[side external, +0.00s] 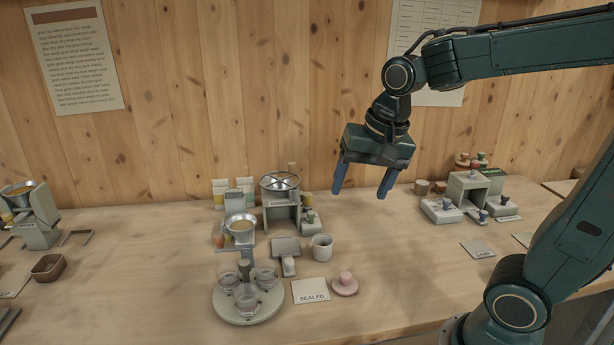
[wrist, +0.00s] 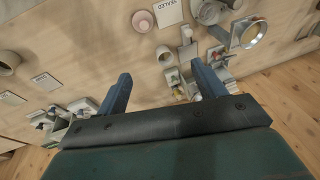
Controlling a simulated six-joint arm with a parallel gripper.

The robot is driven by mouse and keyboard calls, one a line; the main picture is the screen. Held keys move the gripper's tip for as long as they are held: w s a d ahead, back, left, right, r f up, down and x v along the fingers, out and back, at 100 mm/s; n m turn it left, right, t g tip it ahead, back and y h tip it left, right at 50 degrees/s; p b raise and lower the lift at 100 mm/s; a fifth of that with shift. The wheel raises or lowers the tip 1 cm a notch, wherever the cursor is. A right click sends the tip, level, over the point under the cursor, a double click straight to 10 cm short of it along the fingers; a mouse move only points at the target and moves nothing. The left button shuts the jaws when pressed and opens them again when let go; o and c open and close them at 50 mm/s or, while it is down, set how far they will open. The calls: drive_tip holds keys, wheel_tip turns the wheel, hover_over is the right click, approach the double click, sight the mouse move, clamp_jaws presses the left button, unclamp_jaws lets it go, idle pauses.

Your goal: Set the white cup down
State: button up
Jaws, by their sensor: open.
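The white cup (side external: 321,247) stands upright on the wooden table, behind the SEALED card and right of a small grey stand. It also shows in the wrist view (wrist: 163,54), above the gap between the fingers. My gripper (side external: 360,193) is open and empty, pointing down, well above the table and to the right of the cup. Both blue fingers show apart in the wrist view (wrist: 161,72), with nothing between them touching either. The cup's inside bottom is hidden.
A round tray (side external: 248,313) with several clear cups stands front left of the cup. The SEALED card (side external: 311,291) and a pink knobbed lid (side external: 344,284) lie in front. The table right of the cup is clear.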

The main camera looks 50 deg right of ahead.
drive_tip(key=s+a+n+t, duration=0.2)
drive_tip(key=s+a+n, duration=0.1)
drive_tip(key=s+n, duration=0.6)
drive_tip(key=shift+s+r+n, duration=0.2)
drive_tip(key=shift+s+n, duration=0.1)
drive_tip(key=shift+s, duration=0.35)
